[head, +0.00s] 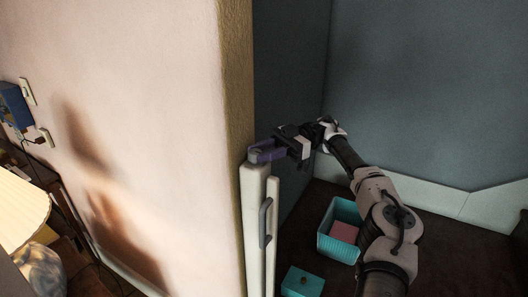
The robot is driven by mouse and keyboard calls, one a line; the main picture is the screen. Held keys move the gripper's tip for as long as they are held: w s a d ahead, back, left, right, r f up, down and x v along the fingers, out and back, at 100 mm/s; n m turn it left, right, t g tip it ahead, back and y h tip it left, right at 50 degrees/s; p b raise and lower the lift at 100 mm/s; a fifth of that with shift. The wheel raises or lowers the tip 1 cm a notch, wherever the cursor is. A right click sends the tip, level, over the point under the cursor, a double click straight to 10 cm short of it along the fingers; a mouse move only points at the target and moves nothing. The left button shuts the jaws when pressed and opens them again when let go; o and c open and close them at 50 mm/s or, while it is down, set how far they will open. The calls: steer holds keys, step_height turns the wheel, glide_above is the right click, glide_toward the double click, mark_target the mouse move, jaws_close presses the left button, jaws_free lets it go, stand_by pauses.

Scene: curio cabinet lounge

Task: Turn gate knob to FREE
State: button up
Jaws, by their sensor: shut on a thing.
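The gate (256,215) is a white, narrow upright panel seen nearly edge-on beside the wall corner. The dark fingers cover the knob's right end. No FREE mark or other lettering is legible, so I cannot tell the knob's setting.
A grey handle (265,222) juts from the gate below the knob. A teal bin (324,243) with a pink thing (344,231) inside and a teal lidded box (302,284) stand on the dark floor. The cream wall (150,90) blocks the left. A lamp (22,220) stands lower left.

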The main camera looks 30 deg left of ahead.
steer(key=shift+r, duration=0.1)
steer(key=o, duration=1)
steer(key=shift+d, duration=0.1)
steer(key=shift+c, duration=0.2)
steer(key=shift+m+y, duration=0.3)
steer(key=shift+y, duration=0.2)
